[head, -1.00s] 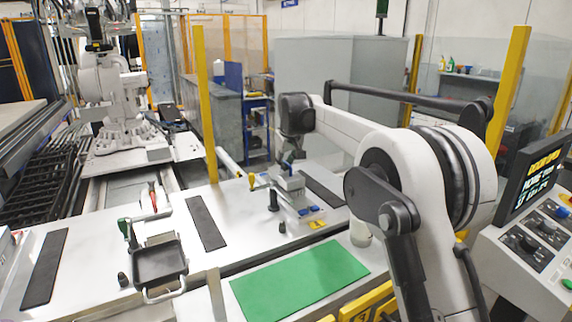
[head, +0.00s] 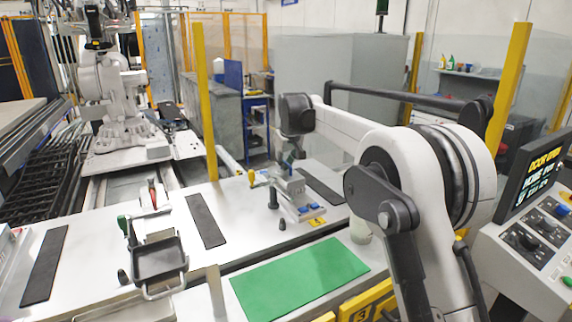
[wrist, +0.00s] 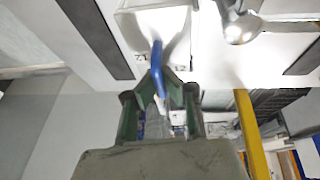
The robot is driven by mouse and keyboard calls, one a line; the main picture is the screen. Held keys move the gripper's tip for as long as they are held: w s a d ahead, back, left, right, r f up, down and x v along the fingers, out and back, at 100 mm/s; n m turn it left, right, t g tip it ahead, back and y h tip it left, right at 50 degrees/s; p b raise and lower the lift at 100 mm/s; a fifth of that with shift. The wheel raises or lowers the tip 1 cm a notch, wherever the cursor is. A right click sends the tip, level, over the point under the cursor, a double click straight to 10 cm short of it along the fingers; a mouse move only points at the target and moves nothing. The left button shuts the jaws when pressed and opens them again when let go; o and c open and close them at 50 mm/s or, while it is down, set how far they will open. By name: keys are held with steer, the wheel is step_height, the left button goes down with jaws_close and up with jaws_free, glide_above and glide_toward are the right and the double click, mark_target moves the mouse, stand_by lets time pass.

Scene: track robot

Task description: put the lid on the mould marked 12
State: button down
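In the wrist view a blue upright handle (wrist: 157,62) stands between the tips of my gripper (wrist: 162,82). I cannot tell whether both fingers press on it.
Dark strips (head: 205,220) lie flat on the white table. A green mat (head: 300,277) lies in front, bare. A red-handled clamp (head: 152,190) stands farther back. A yellow post (head: 205,100) rises behind the table. A control panel (head: 535,210) stands at the right.

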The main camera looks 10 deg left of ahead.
steer(key=c, duration=1.8)
jaws_free()
steer(key=shift+c, duration=0.2)
steer(key=shift+r, duration=0.1)
steer(key=v, duration=1.1)
steer(key=s+d+r+m, duration=0.2)
steer(key=s+d+r, duration=0.3)
steer(key=s+d, duration=0.7)
steer(key=s+d+f+m+t+h, duration=0.1)
steer(key=s+d+f+m, duration=0.15)
steer(key=s+d, duration=0.75)
steer(key=s+d+f+m+t, duration=0.15)
steer(key=s+d+f, duration=0.25)
steer(key=s+d, duration=0.65)
steer(key=s+d+f+m, duration=0.2)
steer(key=s+d+f, duration=0.1)
steer(key=s+f, duration=0.8)
steer(key=s, duration=0.4)
steer(key=shift+h, duration=0.4)
